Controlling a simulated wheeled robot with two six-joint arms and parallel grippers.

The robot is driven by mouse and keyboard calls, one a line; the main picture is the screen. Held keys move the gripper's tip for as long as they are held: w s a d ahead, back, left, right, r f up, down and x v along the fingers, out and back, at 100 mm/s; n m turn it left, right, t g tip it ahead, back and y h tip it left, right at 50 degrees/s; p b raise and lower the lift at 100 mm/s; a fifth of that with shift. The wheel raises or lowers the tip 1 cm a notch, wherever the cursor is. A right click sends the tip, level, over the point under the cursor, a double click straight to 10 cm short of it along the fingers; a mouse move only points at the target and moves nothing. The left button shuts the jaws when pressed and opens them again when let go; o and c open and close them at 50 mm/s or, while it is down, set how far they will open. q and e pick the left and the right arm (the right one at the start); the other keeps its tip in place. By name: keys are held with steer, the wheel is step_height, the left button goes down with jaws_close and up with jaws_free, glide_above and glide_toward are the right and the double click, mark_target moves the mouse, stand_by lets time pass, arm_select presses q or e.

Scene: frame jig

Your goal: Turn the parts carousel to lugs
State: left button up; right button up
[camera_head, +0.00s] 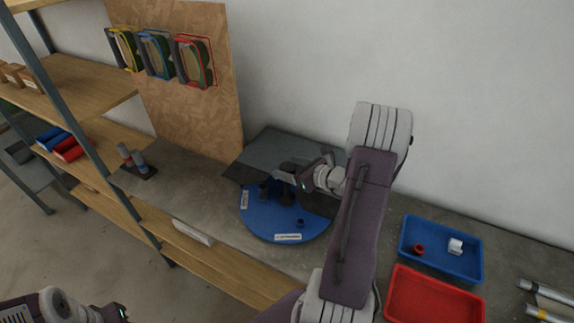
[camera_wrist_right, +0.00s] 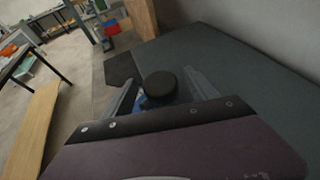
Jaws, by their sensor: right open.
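The parts carousel (camera_head: 262,222) is a round blue turntable on the bench, with labels on its rim and a few small parts on it. A dark cover hides its back part. My right gripper (camera_head: 283,176) is over the carousel near its dark central post. In the right wrist view the open fingers (camera_wrist_right: 160,92) stand on either side of a round dark knob (camera_wrist_right: 159,85). I cannot tell whether they touch it. The label texts are too small to read. Only part of my left arm shows at the bottom left; its fingertips are out of sight.
A blue tray (camera_head: 471,270) with a red part and a white part, and a red tray (camera_head: 411,312), lie to the right. A peg stand (camera_head: 148,172) is at the left of the bench.

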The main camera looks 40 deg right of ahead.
steer(key=shift+w+a+f, duration=0.15)
steer(key=shift+w+f, duration=0.05)
steer(key=shift+w, duration=0.35)
jaws_close()
